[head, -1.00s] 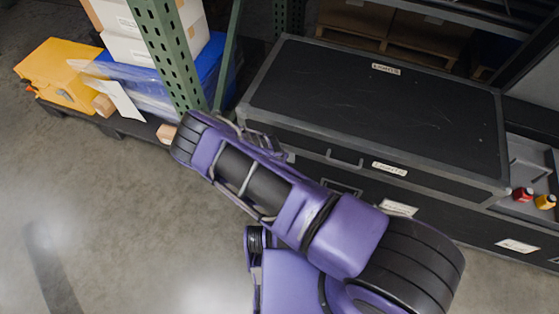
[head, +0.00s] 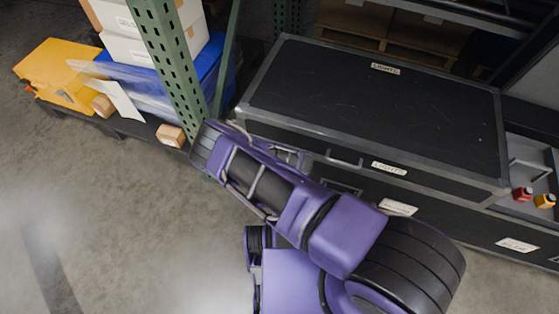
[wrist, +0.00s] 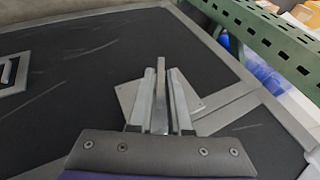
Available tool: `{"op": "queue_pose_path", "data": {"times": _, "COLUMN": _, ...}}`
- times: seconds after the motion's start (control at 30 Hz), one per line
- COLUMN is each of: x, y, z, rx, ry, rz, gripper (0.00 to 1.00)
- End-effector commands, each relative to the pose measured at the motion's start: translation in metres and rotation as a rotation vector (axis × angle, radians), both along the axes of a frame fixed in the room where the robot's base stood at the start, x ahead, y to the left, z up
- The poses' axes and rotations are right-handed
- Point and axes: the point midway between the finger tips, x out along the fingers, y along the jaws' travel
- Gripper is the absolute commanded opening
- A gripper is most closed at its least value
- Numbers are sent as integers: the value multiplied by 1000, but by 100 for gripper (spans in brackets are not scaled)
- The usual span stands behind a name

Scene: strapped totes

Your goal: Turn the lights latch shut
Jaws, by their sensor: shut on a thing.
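The lights case (head: 380,110) is a large black case with grey metal edges and a "LIGHTS" label on its lid. In the wrist view, the lights latch (wrist: 162,68) is a narrow grey lever on a tilted metal plate on the case's dark face (wrist: 65,65). My gripper (wrist: 162,98) is shut on this lever, one finger on each side. The lever points up in that picture, away from my palm. Its lower part is hidden between the fingers. In the head view my purple arm covers the front left of the case, and the latch cannot be made out there.
A green perforated rack post (head: 165,60) stands close to the left of my wrist. Left of it are a blue wrapped load, white boxes (head: 125,30) and a yellow case (head: 60,75). A grey tray with red and yellow items (head: 530,195) lies right. Floor at lower left is clear.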

Motion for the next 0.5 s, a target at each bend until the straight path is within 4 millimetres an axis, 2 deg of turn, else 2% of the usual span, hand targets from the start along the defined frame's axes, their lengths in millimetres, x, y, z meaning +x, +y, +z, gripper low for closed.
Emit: {"op": "queue_pose_path", "data": {"times": 0.5, "x": 1, "y": -5, "z": -2, "rx": 467, "ry": -173, "rz": -8, "gripper": 0}}
